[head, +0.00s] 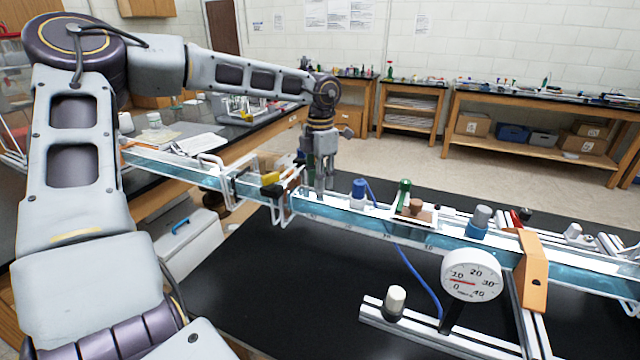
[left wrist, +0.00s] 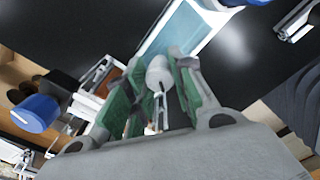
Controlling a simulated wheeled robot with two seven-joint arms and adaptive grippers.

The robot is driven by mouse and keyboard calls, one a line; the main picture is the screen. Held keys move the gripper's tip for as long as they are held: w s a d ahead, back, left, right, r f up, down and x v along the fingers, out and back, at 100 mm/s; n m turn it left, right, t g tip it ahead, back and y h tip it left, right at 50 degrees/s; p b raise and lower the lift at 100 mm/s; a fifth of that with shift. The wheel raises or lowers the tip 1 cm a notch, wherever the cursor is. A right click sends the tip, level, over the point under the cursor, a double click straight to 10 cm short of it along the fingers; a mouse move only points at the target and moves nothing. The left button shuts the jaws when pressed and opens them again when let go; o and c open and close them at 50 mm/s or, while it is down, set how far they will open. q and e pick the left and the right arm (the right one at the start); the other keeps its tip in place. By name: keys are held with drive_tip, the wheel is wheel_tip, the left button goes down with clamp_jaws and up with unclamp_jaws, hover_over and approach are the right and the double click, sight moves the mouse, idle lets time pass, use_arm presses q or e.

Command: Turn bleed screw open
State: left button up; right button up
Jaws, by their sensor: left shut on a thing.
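My left gripper (head: 325,188) points straight down over the channel of the extrusion frame (head: 335,214), left of a blue-capped fitting. In the left wrist view, the green-padded fingers of my left gripper (left wrist: 158,95) stand on either side of a small pale grey knob with a thin stem (left wrist: 158,74). They are shut on it; it appears to be the bleed screw. In the head view the fingers hide this knob. How far the screw is turned cannot be told. My right gripper is not in view.
Close to the right of the gripper are the blue-capped fitting (head: 358,192), a blue hose (head: 408,262) and a green fitting (head: 403,194). A yellow-and-black part (head: 270,180) is close on the left. A round gauge (head: 471,275) stands in front. The black tabletop (head: 270,290) is clear at front left.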

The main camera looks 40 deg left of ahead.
use_arm(q)
drive_tip(key=shift+n+b, duration=0.55)
drive_tip(key=shift+n, duration=1.15)
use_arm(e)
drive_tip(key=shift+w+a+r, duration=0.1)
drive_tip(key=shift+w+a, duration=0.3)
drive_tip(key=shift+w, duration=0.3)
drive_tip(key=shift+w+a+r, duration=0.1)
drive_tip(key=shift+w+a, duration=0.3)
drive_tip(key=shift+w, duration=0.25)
use_arm(q)
drive_tip(key=o, duration=1.1)
drive_tip(key=shift+c, duration=0.2)
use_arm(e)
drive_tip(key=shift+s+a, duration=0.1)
use_arm(q)
drive_tip(key=shift+r, duration=0.1)
wheel_tip(320, 180, up, 12)
